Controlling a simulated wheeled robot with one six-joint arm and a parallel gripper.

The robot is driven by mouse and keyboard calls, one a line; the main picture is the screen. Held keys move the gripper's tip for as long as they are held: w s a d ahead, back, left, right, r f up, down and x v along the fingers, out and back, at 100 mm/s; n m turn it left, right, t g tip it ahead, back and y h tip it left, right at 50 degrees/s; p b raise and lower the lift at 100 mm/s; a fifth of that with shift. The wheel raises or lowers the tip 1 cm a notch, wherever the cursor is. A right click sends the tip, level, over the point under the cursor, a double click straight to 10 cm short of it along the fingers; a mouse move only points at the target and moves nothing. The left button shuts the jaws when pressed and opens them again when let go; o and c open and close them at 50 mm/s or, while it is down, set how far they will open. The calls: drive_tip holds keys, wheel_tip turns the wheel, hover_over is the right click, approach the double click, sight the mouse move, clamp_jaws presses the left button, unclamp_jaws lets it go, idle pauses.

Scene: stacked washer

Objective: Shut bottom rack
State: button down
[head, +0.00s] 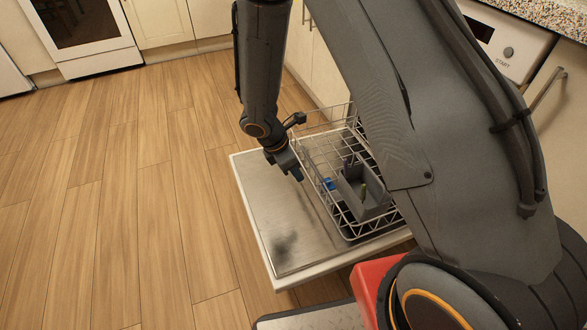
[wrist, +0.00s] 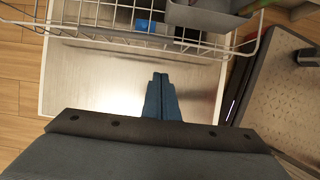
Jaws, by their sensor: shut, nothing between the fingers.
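The bottom rack (head: 328,157) is a grey wire basket pulled partway out over the open dishwasher door (head: 270,215). It holds a grey cutlery basket (head: 361,190) and a small blue item (head: 328,184). In the wrist view the rack's front wire edge (wrist: 130,38) runs across the top, with the cutlery basket (wrist: 208,18) behind it. My gripper (head: 298,177) is shut and empty, above the door just in front of the rack. In the wrist view its blue fingertips (wrist: 160,78) point toward the rack with a gap between. My arm hides the rack's rear part and the dishwasher opening.
Wooden floor (head: 130,190) is clear to the left of the door. A counter (head: 545,15) and a front panel marked START (head: 508,52) are at the upper right. A white oven (head: 85,30) and cabinets (head: 160,20) stand at the back.

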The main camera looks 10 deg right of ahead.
drive_tip(key=w+d+f+b, duration=0.1)
drive_tip(key=d+f+b, duration=0.1)
drive_tip(key=d+f, duration=0.2)
drive_tip(key=shift+d, duration=0.75)
drive_tip(key=shift+w, duration=0.1)
